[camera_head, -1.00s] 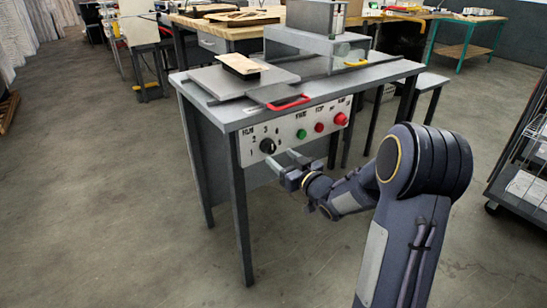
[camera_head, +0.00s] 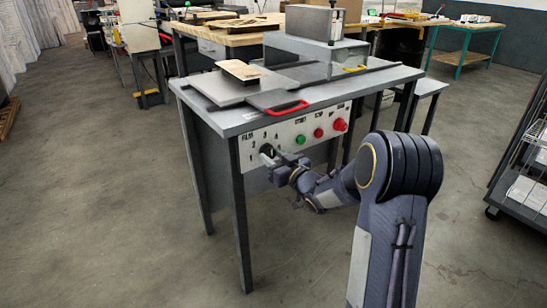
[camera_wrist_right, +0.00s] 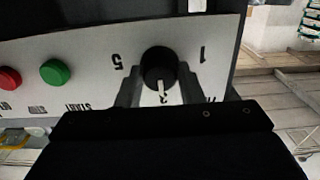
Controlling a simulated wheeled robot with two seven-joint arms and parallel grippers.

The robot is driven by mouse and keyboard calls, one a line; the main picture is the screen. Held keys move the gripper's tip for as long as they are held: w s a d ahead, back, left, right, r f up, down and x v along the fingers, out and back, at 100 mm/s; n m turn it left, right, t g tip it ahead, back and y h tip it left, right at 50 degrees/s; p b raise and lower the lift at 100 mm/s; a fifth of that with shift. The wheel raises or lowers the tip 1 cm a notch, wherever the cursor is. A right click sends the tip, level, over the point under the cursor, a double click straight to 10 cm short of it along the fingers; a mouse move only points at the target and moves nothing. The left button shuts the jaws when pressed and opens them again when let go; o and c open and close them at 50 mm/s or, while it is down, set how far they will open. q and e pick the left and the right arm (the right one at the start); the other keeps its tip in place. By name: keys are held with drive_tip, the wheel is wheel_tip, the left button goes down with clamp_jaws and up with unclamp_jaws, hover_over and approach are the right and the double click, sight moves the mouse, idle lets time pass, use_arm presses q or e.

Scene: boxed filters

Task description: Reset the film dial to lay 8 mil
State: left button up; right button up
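The film dial (camera_head: 266,150) is a round black knob on the white front panel of the grey machine table, below a "FILM" label. In the right wrist view, which is upside down, the dial (camera_wrist_right: 157,66) has a white pointer mark toward the bottom, at what looks like the 3. A 5 shows at left and a 1 at right; I see no 8. My right gripper (camera_head: 275,158) is at the dial. In the wrist view its open fingers (camera_wrist_right: 158,76) straddle the knob, one each side; I cannot tell whether they touch it. My left gripper is out of view.
A green button (camera_head: 301,140) and red buttons, the larger one (camera_head: 340,125) sticking out, sit right of the dial. A red handle (camera_head: 287,109) overhangs the panel. The floor before the table is clear. A wire cart (camera_head: 520,185) stands at right.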

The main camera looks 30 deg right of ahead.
drive_tip(key=shift+r+m, duration=0.15)
drive_tip(key=shift+m, duration=0.15)
drive_tip(key=m, duration=0.4)
drive_tip(key=shift+w+r+p, duration=0.1)
drive_tip(key=shift+p, duration=0.25)
drive_tip(key=m+p, duration=0.1)
drive_tip(key=m, duration=0.3)
drive_tip(key=shift+r+m, duration=0.1)
drive_tip(key=shift+m, duration=0.3)
drive_tip(key=m+p, duration=0.2)
drive_tip(key=m, duration=0.3)
drive_tip(key=shift+a+r+p, duration=0.1)
drive_tip(key=shift+p, duration=0.3)
drive_tip(key=m+p, duration=0.2)
drive_tip(key=m, duration=0.3)
drive_tip(key=shift+m, duration=0.3)
drive_tip(key=shift+a, duration=0.1)
drive_tip(key=o, duration=1)
